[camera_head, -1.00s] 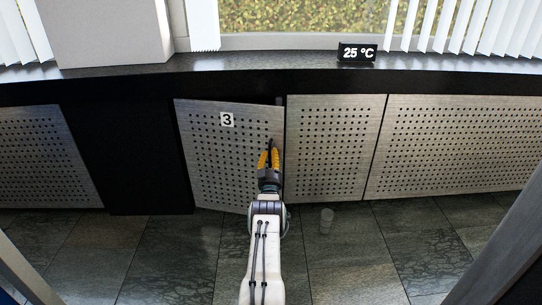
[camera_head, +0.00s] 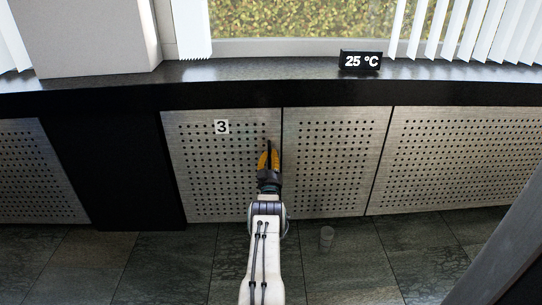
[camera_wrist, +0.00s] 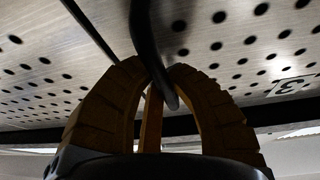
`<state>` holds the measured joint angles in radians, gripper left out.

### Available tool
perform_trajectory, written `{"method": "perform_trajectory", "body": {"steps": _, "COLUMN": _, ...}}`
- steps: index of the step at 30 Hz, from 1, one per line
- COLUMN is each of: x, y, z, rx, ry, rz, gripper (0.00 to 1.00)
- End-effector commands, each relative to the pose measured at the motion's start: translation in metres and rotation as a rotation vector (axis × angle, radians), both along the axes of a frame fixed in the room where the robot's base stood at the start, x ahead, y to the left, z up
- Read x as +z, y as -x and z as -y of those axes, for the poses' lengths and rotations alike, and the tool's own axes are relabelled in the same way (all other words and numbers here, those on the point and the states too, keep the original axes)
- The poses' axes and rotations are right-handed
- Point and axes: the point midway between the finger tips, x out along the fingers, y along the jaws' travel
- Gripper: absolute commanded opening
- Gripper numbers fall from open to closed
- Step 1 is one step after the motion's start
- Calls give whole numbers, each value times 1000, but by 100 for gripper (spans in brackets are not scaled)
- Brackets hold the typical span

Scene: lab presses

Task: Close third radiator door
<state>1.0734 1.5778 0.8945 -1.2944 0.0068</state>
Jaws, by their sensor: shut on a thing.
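The radiator door marked 3 (camera_head: 212,170) is a perforated metal panel, left of centre in the head view. It lies about flush with the panel to its right, with a thin dark seam between them. My gripper (camera_head: 269,155) is at the door's right edge. In the wrist view, its orange-brown ribbed fingers (camera_wrist: 158,75) close around the dark bar handle (camera_wrist: 145,38). The perforated door face and part of the number 3 label (camera_wrist: 290,86) show behind them. The fingers partly hide the handle.
More perforated panels (camera_head: 450,155) continue to the right. A black pillar section (camera_head: 118,165) is on the left. Above runs a dark sill (camera_head: 260,70) with a 25 °C display (camera_head: 361,61).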

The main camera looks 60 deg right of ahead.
Motion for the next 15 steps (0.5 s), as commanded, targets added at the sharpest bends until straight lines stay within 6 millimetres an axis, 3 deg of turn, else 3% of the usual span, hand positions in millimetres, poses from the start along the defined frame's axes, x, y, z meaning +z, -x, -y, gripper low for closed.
{"method": "perform_trajectory", "body": {"steps": 1, "x": -4, "y": -4, "z": -2, "rx": 5, "ry": -7, "rz": -5, "gripper": 0}}
{"method": "perform_trajectory", "body": {"steps": 2, "x": -4, "y": -4, "z": -2, "rx": 5, "ry": -7, "rz": -5, "gripper": 11}}
{"method": "perform_trajectory", "body": {"steps": 9, "x": -2, "y": -3, "z": -2, "rx": 4, "ry": -2, "rz": -2, "gripper": 33}}
{"method": "perform_trajectory", "body": {"steps": 13, "x": -1, "y": -2, "z": -1, "rx": 3, "ry": -2, "rz": -1, "gripper": 44}}
{"method": "perform_trajectory", "body": {"steps": 15, "x": -1, "y": -2, "z": -1, "rx": 2, "ry": -1, "rz": 0, "gripper": 45}}
